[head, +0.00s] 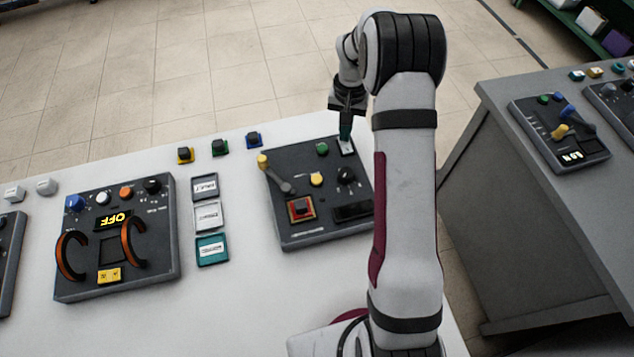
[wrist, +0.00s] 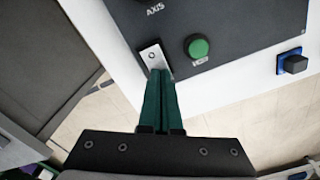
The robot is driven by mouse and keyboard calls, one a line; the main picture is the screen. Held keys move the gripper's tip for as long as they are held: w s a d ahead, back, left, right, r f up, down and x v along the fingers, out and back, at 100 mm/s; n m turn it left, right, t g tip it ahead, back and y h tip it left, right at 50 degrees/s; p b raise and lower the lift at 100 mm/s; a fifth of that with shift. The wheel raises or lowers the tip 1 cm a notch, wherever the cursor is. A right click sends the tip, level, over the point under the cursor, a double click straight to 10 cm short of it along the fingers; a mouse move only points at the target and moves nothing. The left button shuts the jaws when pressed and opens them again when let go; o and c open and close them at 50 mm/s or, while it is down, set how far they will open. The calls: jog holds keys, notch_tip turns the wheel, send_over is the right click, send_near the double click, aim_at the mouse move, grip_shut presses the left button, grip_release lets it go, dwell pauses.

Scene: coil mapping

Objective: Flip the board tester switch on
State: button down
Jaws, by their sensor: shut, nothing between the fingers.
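My gripper (head: 346,133) is shut and empty, pointing down at the far right corner of a dark control panel (head: 325,225). In the wrist view its green fingertips (wrist: 161,75) are together at the lower edge of a silver switch plate (wrist: 152,52), partly covering it. The plate also shows in the head view (head: 347,147). I cannot tell whether the fingers touch the switch, or which way its lever points. A green button (wrist: 198,46) is beside the plate. The panel's display (head: 352,212) looks dark. No readable label names the board tester.
The panel also carries a yellow-tipped lever (head: 278,175), a black knob (head: 346,175) and a red-framed button (head: 301,209). Another panel (head: 150,275), with orange loops, reads OFF. Small coloured blocks (head: 219,147) stand behind. A separate grey table (head: 530,190) is at right.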

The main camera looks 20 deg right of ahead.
jog(key=shift+f, duration=0.25)
jog(key=shift+r, duration=3.55)
jog(key=s+a+r, duration=0.6)
jog(key=s+r, duration=0.3)
jog(key=s, duration=0.1)
jog(key=s+a+y, duration=0.1)
jog(key=s+a, duration=0.3)
jog(key=s, duration=0.7)
jog(key=s+a, duration=0.3)
jog(key=s, duration=0.8)
jog(key=shift+s+a+r+y, duration=0.25)
jog(key=shift+s+a+y, duration=0.1)
jog(key=shift+a+y, duration=0.05)
